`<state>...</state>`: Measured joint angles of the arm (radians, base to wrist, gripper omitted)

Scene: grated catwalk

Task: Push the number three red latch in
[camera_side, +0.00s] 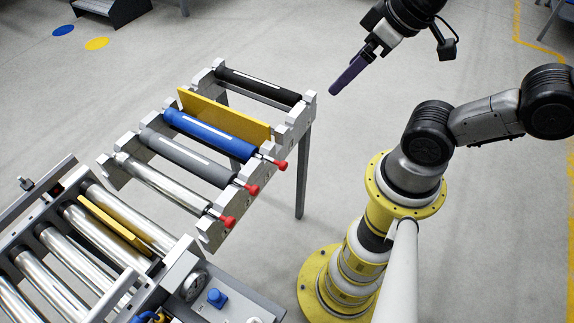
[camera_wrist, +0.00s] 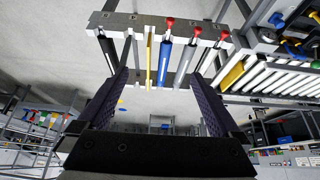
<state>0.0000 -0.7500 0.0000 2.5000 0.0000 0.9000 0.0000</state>
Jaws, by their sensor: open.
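Three red latches stick out on thin rods from the near-right rail of a roller rack: one at the blue roller (camera_side: 281,164), one at the grey roller (camera_side: 252,189), one at the bare steel roller (camera_side: 228,221). In the wrist view the latches show along the top: the blue roller's (camera_wrist: 170,22), the grey one's (camera_wrist: 196,29) and the steel one's (camera_wrist: 224,36). My gripper (camera_side: 345,80) is open and empty, in the air to the upper right of the rack, touching nothing.
A black roller (camera_side: 257,86) and a yellow plate (camera_side: 225,115) share the rack. A roller conveyor with a yellow divider (camera_side: 112,221) and a blue-button control box (camera_side: 215,298) stand at lower left. The floor between rack and my base is clear.

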